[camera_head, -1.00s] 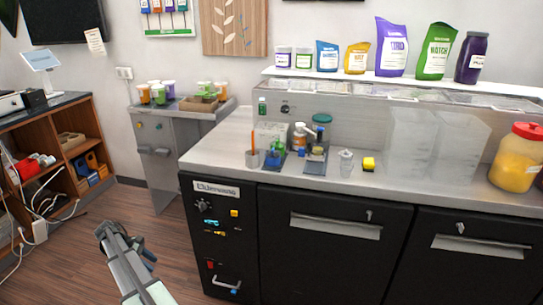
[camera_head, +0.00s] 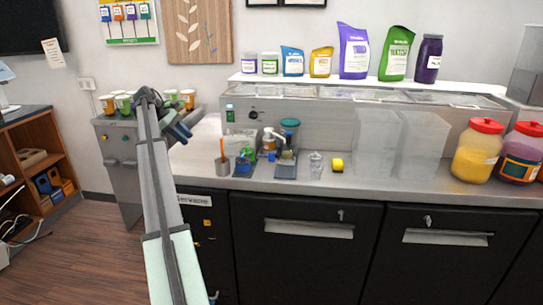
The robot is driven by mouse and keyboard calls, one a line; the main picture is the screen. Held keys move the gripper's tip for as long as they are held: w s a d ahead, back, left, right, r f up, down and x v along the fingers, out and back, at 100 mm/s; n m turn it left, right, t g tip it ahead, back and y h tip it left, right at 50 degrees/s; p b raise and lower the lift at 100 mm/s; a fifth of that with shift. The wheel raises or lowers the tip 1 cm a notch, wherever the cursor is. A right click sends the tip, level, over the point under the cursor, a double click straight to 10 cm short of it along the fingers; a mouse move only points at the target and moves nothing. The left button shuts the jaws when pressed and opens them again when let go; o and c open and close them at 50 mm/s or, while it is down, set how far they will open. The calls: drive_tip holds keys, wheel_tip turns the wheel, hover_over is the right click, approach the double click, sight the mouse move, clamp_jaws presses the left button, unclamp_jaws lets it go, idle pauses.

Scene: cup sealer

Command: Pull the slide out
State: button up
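My arm rises from the bottom of the view to the left end of the counter. Its dark end, with my gripper (camera_head: 180,131), is in front of the gap between the counter and a grey metal cabinet (camera_head: 118,168). The fingers are small and dark, and I cannot tell if they are open or shut. The cabinet has small yellow and green buttons on its front. Several cups with orange and green contents (camera_head: 187,98) stand on its top, partly behind my arm. I cannot make out a slide for certain; my arm hides part of the cabinet.
A long steel counter (camera_head: 400,187) with black doors fills the right. On it stand a cup with an orange stick (camera_head: 222,165), small bottles, a yellow item (camera_head: 337,165) and red-lidded jars (camera_head: 477,152). A wooden shelf (camera_head: 35,165) stands left. Wood floor (camera_head: 85,250) is open between.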

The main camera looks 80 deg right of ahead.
drive_tip(key=s+d+r, duration=0.4)
drive_tip(key=s, duration=0.5)
drive_tip(key=t+y, duration=0.2)
drive_tip(key=t, duration=0.1)
approach(272, 154)
drive_tip(key=x, duration=1)
drive_tip(key=shift+w+d+f, duration=0.1)
drive_tip(key=shift+d+f, duration=0.15)
drive_tip(key=shift+c, duration=0.2)
clamp_jaws()
